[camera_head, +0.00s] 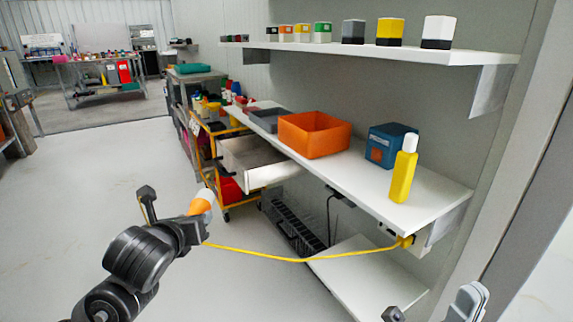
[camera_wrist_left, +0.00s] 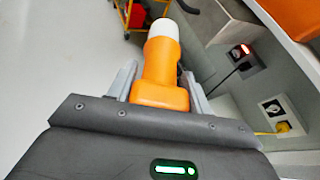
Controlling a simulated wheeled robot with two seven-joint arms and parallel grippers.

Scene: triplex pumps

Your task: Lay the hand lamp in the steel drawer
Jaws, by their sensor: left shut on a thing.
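The hand lamp (camera_head: 203,201) is orange with a white dome and a yellow cord (camera_head: 290,259). My left gripper (camera_head: 175,210) is shut on its orange body, the dome pointing away from the palm; the lamp (camera_wrist_left: 162,65) fills the middle of the left wrist view. The steel drawer (camera_head: 284,177) is pulled out under the white worktop, its grey inside looking empty. The lamp is in the air, left of and nearer than the drawer. My right gripper (camera_head: 432,307) shows partly at the bottom right, its fingers apart with nothing seen between them.
The cord runs to a yellow plug (camera_head: 404,242) at a socket under the worktop (camera_head: 440,192). An orange bin (camera_head: 315,135), a blue box (camera_head: 389,147) and a yellow bottle (camera_head: 403,175) stand on the worktop. A yellow cart (camera_head: 206,135) stands behind the drawer. Floor at left is clear.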

